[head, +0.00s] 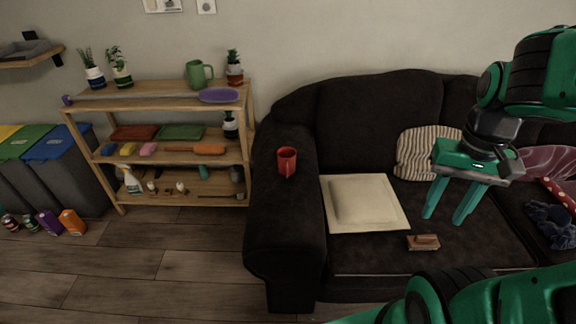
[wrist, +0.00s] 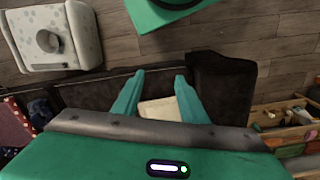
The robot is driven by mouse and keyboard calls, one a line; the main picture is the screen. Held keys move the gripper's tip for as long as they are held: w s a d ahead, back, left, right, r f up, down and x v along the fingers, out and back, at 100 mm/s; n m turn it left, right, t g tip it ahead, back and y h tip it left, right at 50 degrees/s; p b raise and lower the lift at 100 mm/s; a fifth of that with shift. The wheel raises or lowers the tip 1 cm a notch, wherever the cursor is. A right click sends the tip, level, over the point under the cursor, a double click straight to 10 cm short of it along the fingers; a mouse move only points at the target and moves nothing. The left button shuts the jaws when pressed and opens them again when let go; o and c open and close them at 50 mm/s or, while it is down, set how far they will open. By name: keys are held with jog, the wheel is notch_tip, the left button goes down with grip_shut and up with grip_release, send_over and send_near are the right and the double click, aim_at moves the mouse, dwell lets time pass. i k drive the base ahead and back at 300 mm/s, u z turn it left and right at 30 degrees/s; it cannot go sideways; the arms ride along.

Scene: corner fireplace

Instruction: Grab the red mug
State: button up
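The red mug (head: 287,161) stands upright on the left armrest of the dark sofa (head: 282,215) in the head view. My gripper (head: 448,217) is open and empty above the sofa seat, well to the right of the mug and apart from it. In the wrist view my gripper's two fingers (wrist: 160,92) are spread, with a cream cushion (wrist: 160,110) seen beyond them. I cannot make out the mug in the wrist view.
The cream cushion (head: 390,219) and a brown brush-like item (head: 423,242) lie on the seat. A striped pillow (head: 415,152) leans on the backrest. A wooden shelf (head: 155,200) with plants and a green pitcher (head: 196,74) stands left. Floor (head: 180,270) before the shelf is clear.

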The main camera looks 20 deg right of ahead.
aim_at(286, 156)
jog(key=z, duration=0.05)
jog(key=k, duration=0.6)
jog(key=z, duration=0.6)
jog(key=i, duration=1.15)
jog(key=u, duration=0.05)
